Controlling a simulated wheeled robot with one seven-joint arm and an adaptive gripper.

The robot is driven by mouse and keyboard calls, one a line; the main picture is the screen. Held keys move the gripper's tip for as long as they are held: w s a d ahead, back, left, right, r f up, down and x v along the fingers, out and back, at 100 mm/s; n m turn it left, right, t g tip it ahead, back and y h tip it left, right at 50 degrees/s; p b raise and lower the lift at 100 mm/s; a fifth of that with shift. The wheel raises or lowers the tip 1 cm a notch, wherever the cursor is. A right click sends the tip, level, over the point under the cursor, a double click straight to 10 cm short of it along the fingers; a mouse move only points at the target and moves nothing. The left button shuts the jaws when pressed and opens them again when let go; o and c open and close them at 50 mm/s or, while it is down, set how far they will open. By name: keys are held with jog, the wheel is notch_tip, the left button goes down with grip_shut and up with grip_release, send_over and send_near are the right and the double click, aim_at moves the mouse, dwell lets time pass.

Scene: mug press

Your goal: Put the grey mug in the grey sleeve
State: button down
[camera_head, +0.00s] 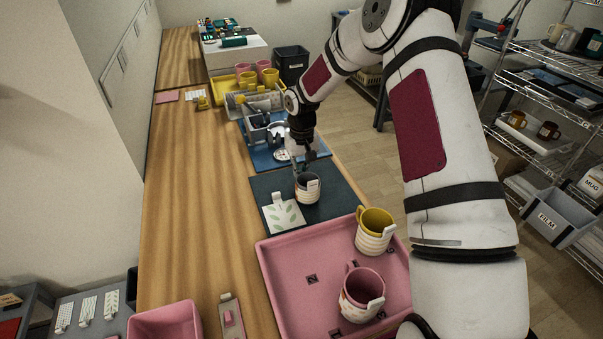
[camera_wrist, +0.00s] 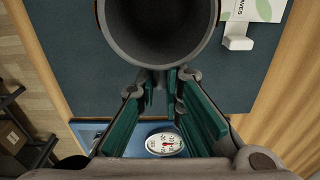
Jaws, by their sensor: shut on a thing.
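The grey mug (camera_head: 308,190) is at the dark mat (camera_head: 262,186), with a pale band and white tab on its side. Its dark open mouth (camera_wrist: 160,28) fills the top of the wrist view. My gripper (camera_head: 304,168) is on the mug's far side; in the wrist view its green-padded fingers (camera_wrist: 160,92) close in at the mug's near edge. I cannot tell whether the mug touches the mat. A grey press-like unit (camera_head: 257,133), possibly holding the grey sleeve, stands on a blue base (camera_head: 262,159) beyond, partly hidden by my arm. A white dial (camera_wrist: 164,143) shows there.
A leaf-printed card (camera_head: 283,216) with a white clip lies beside the mug. A pink tray (camera_head: 290,275) in front holds a yellow mug (camera_head: 374,230) and a pink mug (camera_head: 361,292). A yellow tray with mugs stands farther back. The wooden counter (camera_head: 195,190) is clear at left.

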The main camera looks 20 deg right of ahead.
jog(key=shift+f, duration=0.25)
jog(key=shift+f, duration=0.15)
jog(key=c, duration=1.7)
grip_release()
